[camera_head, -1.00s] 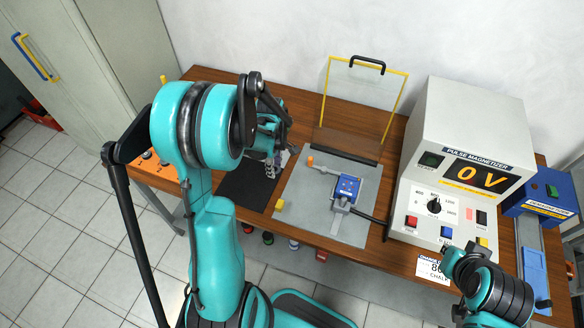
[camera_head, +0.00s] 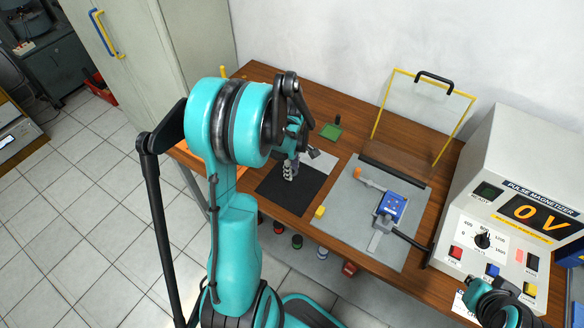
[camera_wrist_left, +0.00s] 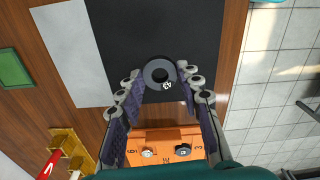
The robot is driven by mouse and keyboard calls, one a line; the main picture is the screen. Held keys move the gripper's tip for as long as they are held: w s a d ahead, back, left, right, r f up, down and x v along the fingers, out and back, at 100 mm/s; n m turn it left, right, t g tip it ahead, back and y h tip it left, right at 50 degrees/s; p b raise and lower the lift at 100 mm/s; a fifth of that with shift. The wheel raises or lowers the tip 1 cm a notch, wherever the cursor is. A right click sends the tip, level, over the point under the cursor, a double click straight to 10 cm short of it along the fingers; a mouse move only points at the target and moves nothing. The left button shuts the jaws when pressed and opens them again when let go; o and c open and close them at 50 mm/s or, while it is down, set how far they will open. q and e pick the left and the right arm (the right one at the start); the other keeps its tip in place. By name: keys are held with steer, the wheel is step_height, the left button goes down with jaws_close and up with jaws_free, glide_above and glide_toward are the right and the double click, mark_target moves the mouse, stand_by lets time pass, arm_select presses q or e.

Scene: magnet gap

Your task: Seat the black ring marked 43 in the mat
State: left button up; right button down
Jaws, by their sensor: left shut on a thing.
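The black ring marked 43 (camera_wrist_left: 160,73) is between the fingertips of my left gripper (camera_wrist_left: 155,84) in the left wrist view, its number facing the camera. The gripper is shut on it. The ring appears over the edge of the black mat (camera_wrist_left: 150,28); I cannot tell whether it touches the mat. In the head view my left gripper (camera_head: 289,171) points down over the far part of the mat (camera_head: 290,203), and the ring is not clear there. Only part of my right arm shows at the lower right; its fingers are out of sight.
A white sheet (camera_wrist_left: 70,52) adjoins the mat. An orange block (camera_wrist_left: 165,150) holds two small round pieces. A grey plate (camera_head: 350,215) with a blue device (camera_head: 392,207) lies right of the mat. The pulse magnetizer (camera_head: 530,190) stands further right. A green pad (camera_head: 331,131) lies behind.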

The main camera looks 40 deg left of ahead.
mark_target(292, 183)
arm_select(q)
steer(key=shift+f+b, duration=2.15)
steer(key=shift+f, duration=0.5)
steer(key=shift+f, duration=0.15)
steer(key=o, duration=1.1)
steer(key=c, duration=0.5)
steer(key=shift+r+p, duration=1.45)
steer(key=shift+r, duration=0.85)
